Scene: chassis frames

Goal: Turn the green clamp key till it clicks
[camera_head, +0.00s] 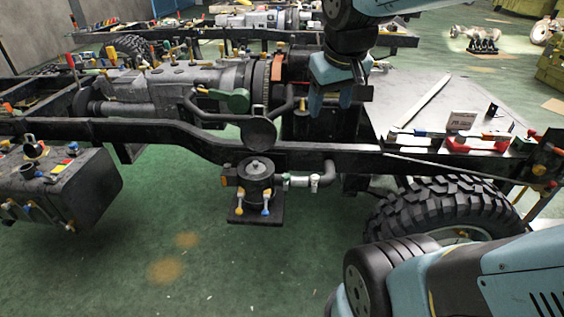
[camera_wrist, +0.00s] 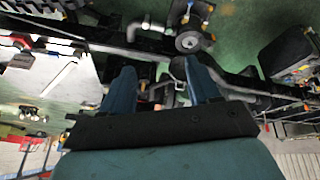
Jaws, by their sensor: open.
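A green, rounded flat piece (camera_head: 236,100), which looks like the green clamp key, sits on the bent exhaust pipe (camera_head: 198,106) beside the engine. My gripper (camera_head: 330,106) points down to the right of it, above the black frame rail, with a clear gap between them. Its two blue fingers are apart. In the wrist view my gripper (camera_wrist: 160,66) shows both fingers spread, with piping and frame behind them and nothing held.
The black frame rail (camera_head: 325,160) crosses in front of the engine (camera_head: 165,85). A round disc (camera_head: 258,133) and a canister (camera_head: 256,178) hang there. A grey plate (camera_head: 410,102) with a red tool holder (camera_head: 465,141) lies right, above a tyre (camera_head: 440,210). A tank (camera_head: 75,185) stands left.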

